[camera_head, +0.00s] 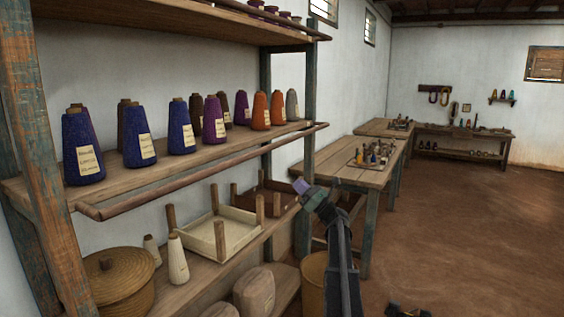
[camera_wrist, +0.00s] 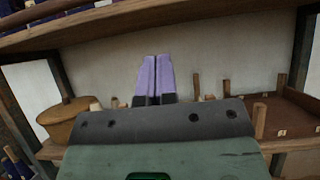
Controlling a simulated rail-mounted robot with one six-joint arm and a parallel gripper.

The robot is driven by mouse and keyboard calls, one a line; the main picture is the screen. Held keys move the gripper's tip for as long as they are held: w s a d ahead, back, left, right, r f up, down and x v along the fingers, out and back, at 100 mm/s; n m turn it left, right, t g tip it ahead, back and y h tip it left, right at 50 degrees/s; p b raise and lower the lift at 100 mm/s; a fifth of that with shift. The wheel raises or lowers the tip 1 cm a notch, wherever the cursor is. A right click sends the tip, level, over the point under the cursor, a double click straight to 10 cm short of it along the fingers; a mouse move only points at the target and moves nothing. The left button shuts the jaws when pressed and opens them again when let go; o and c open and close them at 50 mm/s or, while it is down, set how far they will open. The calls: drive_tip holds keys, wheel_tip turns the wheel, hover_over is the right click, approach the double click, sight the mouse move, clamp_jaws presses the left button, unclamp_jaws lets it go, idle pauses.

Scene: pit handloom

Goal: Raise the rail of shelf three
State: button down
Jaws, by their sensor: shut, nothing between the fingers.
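A long wooden rail (camera_head: 200,170) runs along the front edge of the shelf that holds the yarn cones (camera_head: 182,127). It sits low, about level with the board (camera_head: 160,160), on short end arms. No number shows, so I cannot tell from a label which shelf is three. My gripper (camera_head: 302,187) is below and in front of the rail's right part, apart from it. Its purple fingers are together and empty, also in the wrist view (camera_wrist: 155,78). There they point at the space over the lower shelf, below the upper board (camera_wrist: 200,18).
The lower shelf holds a lidded basket (camera_head: 118,278), pale cones (camera_head: 178,260) and a cream tray with corner posts (camera_head: 215,232). A top shelf (camera_head: 190,22) is above. Wooden tables (camera_head: 350,165) stand behind my arm. The floor (camera_head: 470,230) at right is mostly open.

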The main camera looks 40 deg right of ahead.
drive_tip(key=s+r+p+x, duration=0.1)
drive_tip(key=r+p+x, duration=0.1)
drive_tip(key=p+x, duration=0.7)
drive_tip(key=x, duration=0.3)
drive_tip(key=shift+r, duration=0.3)
drive_tip(key=shift+w, duration=0.1)
drive_tip(key=shift+r+p, duration=0.15)
drive_tip(key=shift+p, duration=0.2)
